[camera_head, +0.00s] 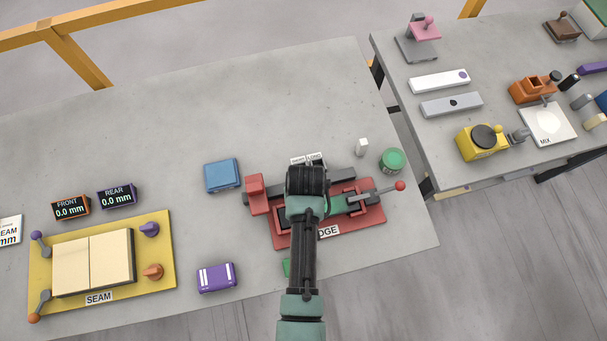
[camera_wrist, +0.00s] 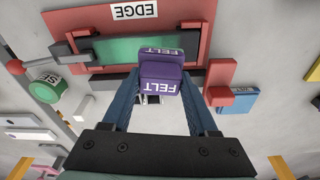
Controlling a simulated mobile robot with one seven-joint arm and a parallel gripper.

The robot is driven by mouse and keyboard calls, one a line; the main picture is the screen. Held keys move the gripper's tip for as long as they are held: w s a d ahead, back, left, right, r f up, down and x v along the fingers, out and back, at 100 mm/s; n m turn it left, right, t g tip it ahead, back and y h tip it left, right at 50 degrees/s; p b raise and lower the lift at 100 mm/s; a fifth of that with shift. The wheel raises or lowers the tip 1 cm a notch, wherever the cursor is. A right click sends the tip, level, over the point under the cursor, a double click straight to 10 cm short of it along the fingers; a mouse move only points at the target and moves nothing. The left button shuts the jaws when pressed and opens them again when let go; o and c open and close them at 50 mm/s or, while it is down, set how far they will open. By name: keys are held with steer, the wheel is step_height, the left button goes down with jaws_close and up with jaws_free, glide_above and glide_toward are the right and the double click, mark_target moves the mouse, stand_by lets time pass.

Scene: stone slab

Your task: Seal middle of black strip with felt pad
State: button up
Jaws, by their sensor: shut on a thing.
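My gripper (camera_head: 306,182) is over the red EDGE fixture (camera_head: 262,225). In the wrist view its blue fingers are shut on the purple felt pad (camera_wrist: 160,76), marked FELT. The fixture (camera_wrist: 195,40) shows there too, with a green piece (camera_wrist: 130,49) lying in it beside a grey clamp. A dark bar (camera_wrist: 110,83) runs along the fixture's edge, partly hidden behind the pad; I cannot tell surely whether it is the black strip. In the head view the dark bar (camera_head: 342,174) shows beyond the gripper. Whether the pad touches anything is unclear.
A red-knobbed lever (camera_head: 400,186) sticks out at the fixture's right, near a green jar (camera_head: 392,160) and a small white block (camera_head: 362,147). A blue box (camera_head: 221,175) and a purple striped block (camera_head: 216,277) lie left. The yellow SEAM fixture (camera_head: 160,225) is farther left.

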steer(key=shift+r+p, duration=1.25)
steer(key=shift+r, duration=0.55)
steer(key=shift+a+f, duration=0.1)
steer(key=shift+f, duration=0.15)
steer(key=shift+f+b, duration=2.2)
steer(key=shift+f, duration=0.65)
steer(key=shift+f+b, duration=0.8)
steer(key=shift+f, duration=0.2)
